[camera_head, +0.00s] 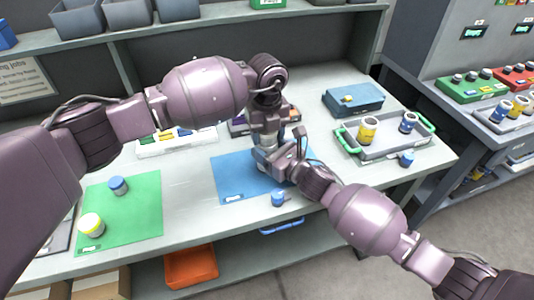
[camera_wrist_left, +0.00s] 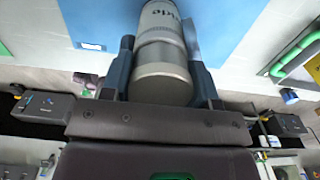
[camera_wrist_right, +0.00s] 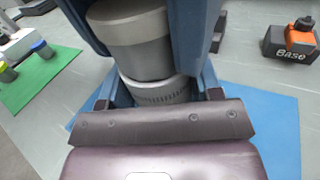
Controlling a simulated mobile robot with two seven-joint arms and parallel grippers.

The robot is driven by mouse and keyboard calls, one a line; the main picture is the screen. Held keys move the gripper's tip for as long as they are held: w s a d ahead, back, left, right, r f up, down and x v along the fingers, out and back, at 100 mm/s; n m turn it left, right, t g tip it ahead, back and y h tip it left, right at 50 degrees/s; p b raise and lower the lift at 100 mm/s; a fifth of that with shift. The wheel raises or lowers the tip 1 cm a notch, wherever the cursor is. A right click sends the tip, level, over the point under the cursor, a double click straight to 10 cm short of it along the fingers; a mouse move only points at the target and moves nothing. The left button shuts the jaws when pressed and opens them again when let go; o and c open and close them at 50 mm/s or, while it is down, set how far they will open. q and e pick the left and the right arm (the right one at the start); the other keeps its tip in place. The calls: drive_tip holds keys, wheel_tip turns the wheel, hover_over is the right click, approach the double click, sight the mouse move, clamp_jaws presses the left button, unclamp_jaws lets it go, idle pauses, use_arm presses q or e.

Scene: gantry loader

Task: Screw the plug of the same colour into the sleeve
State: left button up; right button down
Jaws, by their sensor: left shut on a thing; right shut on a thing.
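My left gripper (camera_head: 266,132) and right gripper (camera_head: 272,158) are close together above the blue mat (camera_head: 232,178). The left gripper is shut on a grey metal cylinder (camera_wrist_left: 160,75), with a paler lettered part beyond it. In the right wrist view, blue fingers flank a grey cylindrical piece (camera_wrist_right: 130,40) above a pale ribbed ring (camera_wrist_right: 155,90); the right gripper is shut on this assembly. Whether the pieces are threaded together cannot be told. A blue plug (camera_head: 278,198) stands at the blue mat's front edge, and another blue piece (camera_head: 407,159) is before the tray.
A grey tray (camera_head: 372,155) with green handles holds a yellow-banded (camera_head: 367,130) and a blue-banded sleeve (camera_head: 408,122). The green mat (camera_head: 140,215) carries a blue plug (camera_head: 118,186) and a yellow-topped piece (camera_head: 92,226). A blue box (camera_head: 353,99) stands behind the tray.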

use_arm(q)
drive_tip(key=shift+m, duration=1.7)
drive_tip(key=o, duration=1)
drive_tip(key=shift+r, duration=2.25)
drive_tip(key=shift+c, duration=0.3)
